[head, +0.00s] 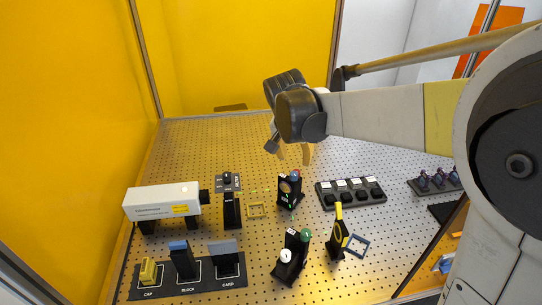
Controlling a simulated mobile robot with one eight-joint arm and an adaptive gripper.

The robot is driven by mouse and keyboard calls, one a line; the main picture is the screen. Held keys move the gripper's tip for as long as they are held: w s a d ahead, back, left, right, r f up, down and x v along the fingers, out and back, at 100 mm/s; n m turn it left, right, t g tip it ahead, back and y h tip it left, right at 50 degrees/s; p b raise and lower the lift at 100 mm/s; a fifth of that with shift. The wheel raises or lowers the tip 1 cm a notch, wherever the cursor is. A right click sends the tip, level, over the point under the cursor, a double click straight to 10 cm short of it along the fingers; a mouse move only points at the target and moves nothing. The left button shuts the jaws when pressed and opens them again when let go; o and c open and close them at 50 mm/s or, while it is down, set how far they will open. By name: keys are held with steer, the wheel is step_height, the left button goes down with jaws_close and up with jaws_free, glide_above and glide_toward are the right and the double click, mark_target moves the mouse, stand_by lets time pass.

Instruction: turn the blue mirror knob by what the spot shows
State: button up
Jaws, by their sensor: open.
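A black mirror mount (289,190) stands upright near the middle of the perforated table. A small blue and reddish part shows at its top right; it may be the blue knob (297,174), but it is too small to tell. A second black mount (293,258), nearer me, carries a green knob (304,235) and a white knob (285,255). I cannot make out a light spot on any surface. My gripper (290,153) is open and empty, pointing down. In the picture it is just above the middle mount, apart from it.
A white box (162,202) stands at left. A dark tray (190,284) marked CAP, BLOCK and CARD lies front left. The table's back is clear.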

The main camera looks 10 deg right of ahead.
mark_target(294, 173)
steer(key=shift+m, duration=0.3)
steer(key=x, duration=0.4)
steer(key=b+x, duration=0.1)
steer(key=x, duration=0.3)
steer(key=b+x, duration=0.1)
steer(key=x, duration=0.3)
steer(key=shift+w+a+f, duration=0.2)
steer(key=shift+w+a, duration=0.15)
steer(key=shift+w, duration=0.05)
jaws_close()
